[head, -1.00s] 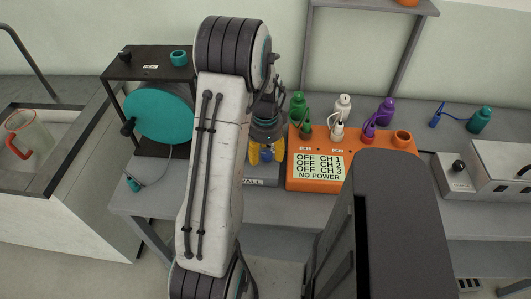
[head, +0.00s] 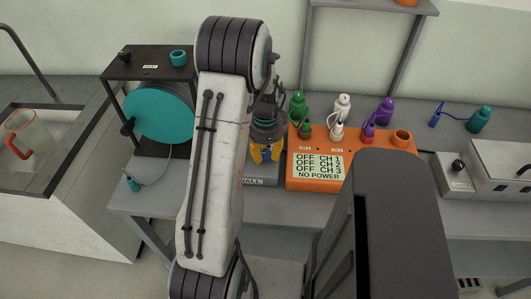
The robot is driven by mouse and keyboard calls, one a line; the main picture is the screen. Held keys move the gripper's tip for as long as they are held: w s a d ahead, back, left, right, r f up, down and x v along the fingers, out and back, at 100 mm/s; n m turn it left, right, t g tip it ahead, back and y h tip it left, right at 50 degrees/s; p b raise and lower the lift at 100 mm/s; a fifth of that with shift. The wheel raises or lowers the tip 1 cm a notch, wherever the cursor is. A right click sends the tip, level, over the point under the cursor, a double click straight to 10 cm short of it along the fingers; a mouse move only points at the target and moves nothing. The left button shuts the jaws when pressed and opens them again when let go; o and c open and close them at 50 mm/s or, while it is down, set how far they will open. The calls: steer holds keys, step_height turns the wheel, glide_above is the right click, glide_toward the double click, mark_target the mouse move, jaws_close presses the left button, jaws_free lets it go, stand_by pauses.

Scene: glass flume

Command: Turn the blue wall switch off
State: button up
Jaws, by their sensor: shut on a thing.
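The grey wall box (head: 262,183), its label partly hidden but ending in "WALL", sits on the bench left of the orange unit. My gripper (head: 265,154) points down over this box, with its yellow fingertips closed around the blue wall switch (head: 266,157). Only a small dark blue bit of the switch shows between the fingers, so its setting cannot be read. My arm covers the left side of the box.
The orange unit (head: 315,184) reads OFF for three channels and NO POWER. Green, white and purple bottles stand behind it. A teal drum (head: 158,113) in a black frame is at left, a grey instrument (head: 500,168) at right.

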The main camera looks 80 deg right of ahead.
steer(key=shift+w+f+n, duration=0.1)
steer(key=shift+f+n, duration=0.05)
steer(key=shift+n, duration=0.15)
jaws_close()
steer(key=n+b, duration=0.1)
steer(key=n, duration=0.1)
steer(key=shift+a+f+n+b, duration=0.1)
steer(key=shift+n+b, duration=0.25)
steer(key=shift+n, duration=0.05)
steer(key=n+b, duration=0.1)
steer(key=n, duration=0.4)
steer(key=shift+a+b, duration=0.1)
steer(key=shift+b, duration=0.25)
steer(key=n+b, duration=0.1)
steer(key=n, duration=0.4)
steer(key=shift+s+n+b, duration=0.2)
steer(key=shift+n+b, duration=0.2)
steer(key=shift+n, duration=1.8)
steer(key=o, duration=1.1)
jaws_free()
